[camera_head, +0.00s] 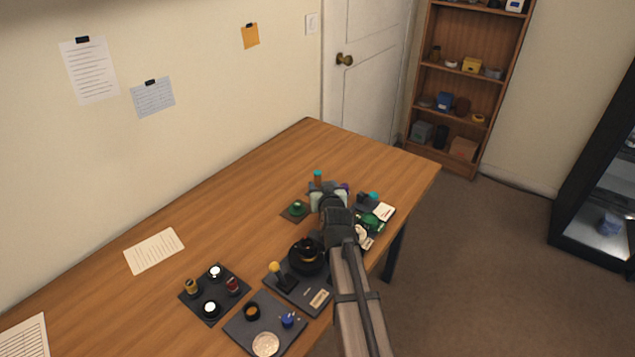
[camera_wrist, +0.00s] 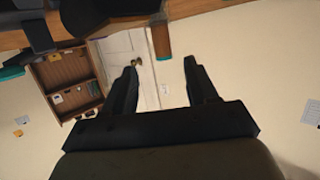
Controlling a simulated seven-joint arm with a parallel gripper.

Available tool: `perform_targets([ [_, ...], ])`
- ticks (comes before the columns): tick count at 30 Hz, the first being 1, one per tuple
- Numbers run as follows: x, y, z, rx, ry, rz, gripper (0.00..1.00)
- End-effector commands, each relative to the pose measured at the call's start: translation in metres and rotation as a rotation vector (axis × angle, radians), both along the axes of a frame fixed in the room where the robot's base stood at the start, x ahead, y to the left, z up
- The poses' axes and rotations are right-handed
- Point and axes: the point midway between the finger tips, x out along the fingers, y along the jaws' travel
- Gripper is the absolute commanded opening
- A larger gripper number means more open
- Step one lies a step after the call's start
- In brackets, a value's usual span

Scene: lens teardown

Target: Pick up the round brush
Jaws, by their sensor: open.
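An upright brown cylinder with a teal top (camera_head: 318,177) stands near the far side of the table, just beyond my gripper (camera_head: 329,190). It looks like the round brush, though it is too small to be sure. It also shows in the upside-down wrist view (camera_wrist: 160,42), ahead of the fingertips and roughly between them in the picture. My gripper is open and empty in the wrist view (camera_wrist: 159,66). Its body covers part of the table in the head view. A second teal-topped dark item (camera_head: 373,196) stands to the right; its kind is unclear.
A green item on a small dark mat (camera_head: 297,209) lies left of my gripper. Dark trays with small parts (camera_head: 214,293) and a black round lens-like part (camera_head: 307,254) are nearer. The table's far left (camera_head: 285,160) is clear.

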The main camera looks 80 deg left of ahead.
Motion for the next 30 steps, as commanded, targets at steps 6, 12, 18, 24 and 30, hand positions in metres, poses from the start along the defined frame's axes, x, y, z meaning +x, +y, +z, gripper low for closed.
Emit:
perform_targets([
  [6,-0.003,0.017,-0.009,-0.007,0.0,0.003,0.57],
  [12,-0.003,0.027,-0.012,-0.007,0.0,0.002,0.57],
  [18,-0.004,0.05,-0.018,-0.007,0.0,0.002,0.57],
  [24,-0.003,0.071,-0.025,-0.007,0.0,0.001,0.57],
  [30,-0.003,0.071,-0.025,-0.006,0.0,0.001,0.57],
])
